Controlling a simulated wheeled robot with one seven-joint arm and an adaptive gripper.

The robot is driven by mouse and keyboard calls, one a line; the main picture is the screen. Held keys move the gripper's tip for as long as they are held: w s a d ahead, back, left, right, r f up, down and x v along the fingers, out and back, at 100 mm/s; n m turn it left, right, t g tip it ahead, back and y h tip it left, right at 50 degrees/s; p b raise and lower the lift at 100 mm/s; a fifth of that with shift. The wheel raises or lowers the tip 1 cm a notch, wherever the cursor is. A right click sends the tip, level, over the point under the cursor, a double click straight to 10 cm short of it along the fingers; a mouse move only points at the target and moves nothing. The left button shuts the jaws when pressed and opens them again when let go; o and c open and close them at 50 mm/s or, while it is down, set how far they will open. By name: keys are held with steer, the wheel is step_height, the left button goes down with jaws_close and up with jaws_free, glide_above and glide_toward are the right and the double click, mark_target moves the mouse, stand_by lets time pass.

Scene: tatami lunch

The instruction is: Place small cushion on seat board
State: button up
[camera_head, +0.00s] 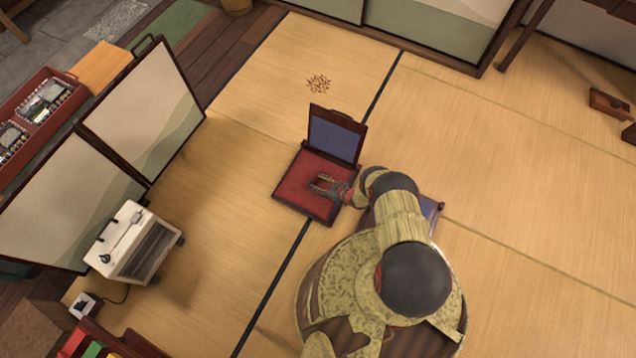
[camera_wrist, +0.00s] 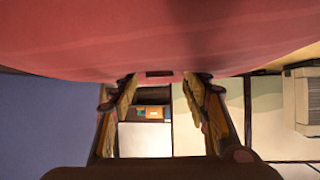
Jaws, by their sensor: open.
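The small red cushion (camera_head: 316,171) lies flat on the seat board of a low dark-framed floor chair (camera_head: 337,133) with a blue back panel. The seat board (camera_head: 304,210) shows only as a dark rim around the cushion. My gripper (camera_head: 318,183) is open over the right part of the cushion, its fingers pointing left. In the wrist view, the red cushion (camera_wrist: 150,40) fills the top, with my open gripper (camera_wrist: 160,95) just beside its surface and nothing between the fingers. I cannot tell whether the fingers touch the cushion. The blue back panel (camera_wrist: 45,120) is at the left there.
Another blue-panelled piece (camera_head: 431,207) is partly hidden behind my arm. A white appliance (camera_head: 133,243) and folding screens (camera_head: 145,108) stand at the left. A brown crest (camera_head: 318,84) marks the tatami beyond the chair. The tatami at the right (camera_head: 540,170) is clear.

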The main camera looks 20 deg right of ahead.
steer(key=shift+s, duration=0.1)
steer(key=p+v, duration=0.4)
steer(key=v, duration=0.6)
steer(key=shift+s+d+r, duration=0.15)
steer(key=shift+d+r, duration=0.05)
steer(key=shift+s+d+r, duration=0.25)
steer(key=shift+s+d, duration=0.05)
steer(key=shift+s, duration=0.2)
